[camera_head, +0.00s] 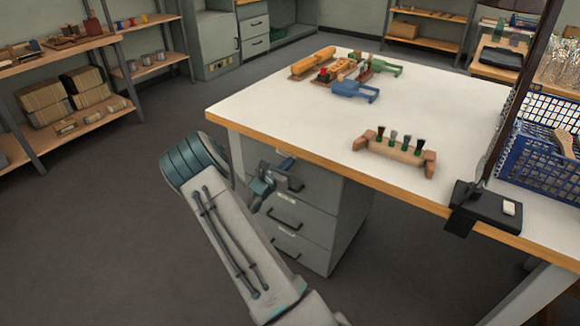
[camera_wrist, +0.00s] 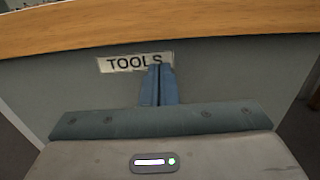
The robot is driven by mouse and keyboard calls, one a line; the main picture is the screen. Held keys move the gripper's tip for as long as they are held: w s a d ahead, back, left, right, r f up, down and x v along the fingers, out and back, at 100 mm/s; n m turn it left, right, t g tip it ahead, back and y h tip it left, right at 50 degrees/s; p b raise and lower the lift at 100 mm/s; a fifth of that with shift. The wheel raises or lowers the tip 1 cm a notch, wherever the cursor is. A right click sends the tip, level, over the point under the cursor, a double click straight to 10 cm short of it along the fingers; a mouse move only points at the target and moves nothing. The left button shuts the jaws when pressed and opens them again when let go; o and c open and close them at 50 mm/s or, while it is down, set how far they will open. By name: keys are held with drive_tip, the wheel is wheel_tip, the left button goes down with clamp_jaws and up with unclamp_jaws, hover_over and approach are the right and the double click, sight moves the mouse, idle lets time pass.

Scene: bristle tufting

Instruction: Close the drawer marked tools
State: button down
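The drawer marked TOOLS (camera_wrist: 210,80) shows in the wrist view as a grey front just below the wooden table edge. Its white label (camera_wrist: 112,64) is partly covered at the right by my fingers. In the head view, the grey drawer unit (camera_head: 318,222) stands under the white-topped table, and my gripper (camera_head: 268,184) is at its top drawer. My blue fingers (camera_wrist: 158,84) are together and point at the drawer front with nothing visible between them. I cannot tell whether they touch it, or how far out the drawer is. Its handle is hidden in the wrist view.
The wooden table edge (camera_wrist: 150,28) lies close above my fingers. Lower drawers with dark handles (camera_head: 285,218) are below. The floor at left is clear.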

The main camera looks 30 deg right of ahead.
drive_tip(key=shift+w+d+r, duration=0.1)
drive_tip(key=shift+d+r, duration=0.15)
drive_tip(key=shift+d, duration=0.05)
drive_tip(key=shift+a, duration=0.15)
drive_tip(key=shift+a, duration=0.3)
drive_tip(key=p+v, duration=0.1)
drive_tip(key=v, duration=1.3)
drive_tip(key=s+r+m+g+y+p, duration=0.65)
drive_tip(key=s+r+m+g, duration=0.25)
drive_tip(key=s+r+m, duration=0.6)
drive_tip(key=s+a+r+m+t+y+p, duration=0.4)
drive_tip(key=s+a+r+m+y+p, duration=0.3)
drive_tip(key=s+a+r+y, duration=0.3)
drive_tip(key=s+a+r, duration=0.3)
drive_tip(key=a+r, duration=0.1)
drive_tip(key=r, duration=0.2)
drive_tip(key=shift+s+a+m, duration=0.2)
drive_tip(key=shift+m, duration=0.2)
